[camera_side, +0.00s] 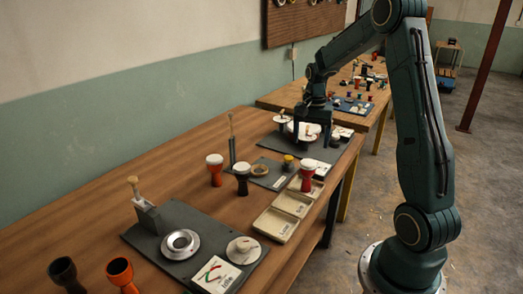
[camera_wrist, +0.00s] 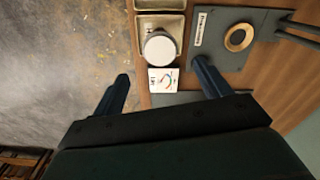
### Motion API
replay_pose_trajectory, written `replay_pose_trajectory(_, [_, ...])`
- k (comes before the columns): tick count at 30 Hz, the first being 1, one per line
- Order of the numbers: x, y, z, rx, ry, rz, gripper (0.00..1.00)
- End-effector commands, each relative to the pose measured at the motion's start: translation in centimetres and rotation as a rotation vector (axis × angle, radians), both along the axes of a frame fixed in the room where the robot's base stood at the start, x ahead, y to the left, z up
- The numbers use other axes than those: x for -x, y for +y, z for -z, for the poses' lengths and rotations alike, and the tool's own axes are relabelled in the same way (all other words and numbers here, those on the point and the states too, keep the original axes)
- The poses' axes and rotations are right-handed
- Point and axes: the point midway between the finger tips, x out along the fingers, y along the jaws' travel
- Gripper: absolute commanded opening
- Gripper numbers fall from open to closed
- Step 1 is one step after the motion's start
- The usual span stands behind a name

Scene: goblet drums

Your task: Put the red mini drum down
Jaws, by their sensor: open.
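A red drum (camera_side: 307,180) with a white head stands upright in the far compartment of the pale tray (camera_side: 269,224). In the wrist view its round white head (camera_wrist: 160,49) shows from above, near a small white card (camera_wrist: 163,80); its body is hidden beneath. My gripper (camera_side: 312,140) is open and empty, above and beyond the drum in the side view. In the wrist view the two fingers of my gripper (camera_wrist: 162,75) are spread wide, with the drum head ahead of their gap and apart from both.
Another red drum (camera_side: 215,172) and a black drum (camera_side: 241,180) stand left of the tray. A grey board with a tan ring (camera_wrist: 238,37) lies beside the tray. Black (camera_side: 66,274) and orange (camera_side: 121,274) shells stand at front left. The floor lies right of the bench.

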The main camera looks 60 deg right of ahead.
Motion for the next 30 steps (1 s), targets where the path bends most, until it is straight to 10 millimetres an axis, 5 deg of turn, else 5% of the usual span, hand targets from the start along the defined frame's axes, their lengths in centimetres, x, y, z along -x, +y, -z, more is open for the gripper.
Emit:
replay_pose_trajectory(11, [-0.2,3.4,-3.0,0.030,-0.037,-0.120,0.76])
replay_pose_trajectory(20, [1.1,10.7,-8.4,0.094,-0.116,-0.393,0.76])
replay_pose_trajectory(30, [5.2,18.6,-12.5,0.172,-0.214,-0.720,0.76])
